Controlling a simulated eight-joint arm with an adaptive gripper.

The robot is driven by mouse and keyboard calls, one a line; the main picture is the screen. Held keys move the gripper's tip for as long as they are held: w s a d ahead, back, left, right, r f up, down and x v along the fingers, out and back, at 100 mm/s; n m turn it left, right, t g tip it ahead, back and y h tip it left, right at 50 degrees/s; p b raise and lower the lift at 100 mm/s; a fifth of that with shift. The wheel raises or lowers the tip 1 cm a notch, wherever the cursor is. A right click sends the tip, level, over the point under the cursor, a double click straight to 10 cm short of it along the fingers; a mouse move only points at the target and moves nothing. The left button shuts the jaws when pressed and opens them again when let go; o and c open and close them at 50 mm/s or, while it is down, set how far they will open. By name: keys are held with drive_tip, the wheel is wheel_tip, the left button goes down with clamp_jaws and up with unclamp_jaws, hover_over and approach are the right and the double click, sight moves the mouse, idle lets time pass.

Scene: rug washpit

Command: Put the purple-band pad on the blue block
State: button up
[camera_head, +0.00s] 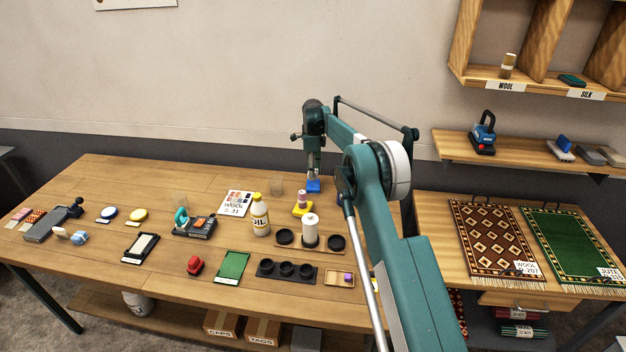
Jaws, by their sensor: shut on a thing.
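My gripper (314,171) points down at the back of the table, right over the blue block (313,187). It is shut on a small pale piece, which seems to be the purple-band pad. The fingers cover most of it and its band is too small to make out. I cannot tell whether the piece touches the block's top. A similar pale pad with a reddish band (302,197) stands upright on the yellow block (302,210), just in front of the blue block.
A wooden tray (290,250) holds a white roll (310,231) and black cups. My arm hides the table's right end.

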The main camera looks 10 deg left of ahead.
drive_tip(key=shift+f, duration=0.1)
drive_tip(key=shift+f, duration=1.85)
drive_tip(key=shift+f, duration=0.15)
drive_tip(key=o, duration=0.8)
drive_tip(key=shift+c, duration=0.2)
wheel_tip(320, 180, up, 12)
drive_tip(key=shift+r, duration=0.15)
drive_tip(key=shift+r, duration=0.1)
